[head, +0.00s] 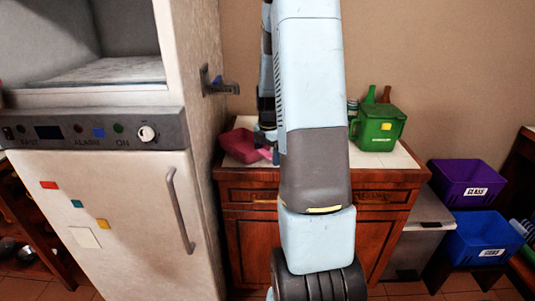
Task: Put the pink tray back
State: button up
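The pink tray (238,147) is at the left end of the white-topped counter, beside the fridge. It appears tilted, and its right side is partly hidden behind my arm. My gripper (268,150) is at the tray's right edge, mostly hidden by my own arm links. It seems to touch or nearly touch the tray. I cannot tell whether its fingers are open or shut on the tray.
A green box (378,126) with bottles behind it stands on the counter's right side. The fridge (120,200) is close on the left, with an open compartment above. A grey bin (425,215), purple crate (462,181) and blue crate (482,238) stand at right.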

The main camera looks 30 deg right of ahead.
jog(key=shift+o, duration=1)
jog(key=shift+r, duration=0.2)
notch_tip(320, 180, up, 11)
jog(key=s+a+r+m+t, duration=0.2)
jog(key=s+a+r+m, duration=0.8)
jog(key=a, duration=0.3)
jog(key=s+a+r+m+t, duration=0.1)
jog(key=s+a+m, duration=0.3)
jog(key=s, duration=0.3)
jog(key=s+a+r+m+t, duration=0.2)
jog(key=s+a+m, duration=0.2)
jog(key=s+m, duration=0.2)
jog(key=shift+s+a, duration=0.3)
jog(key=shift+s, duration=0.6)
jog(key=shift+r, duration=0.1)
jog(key=shift+c, duration=0.5)
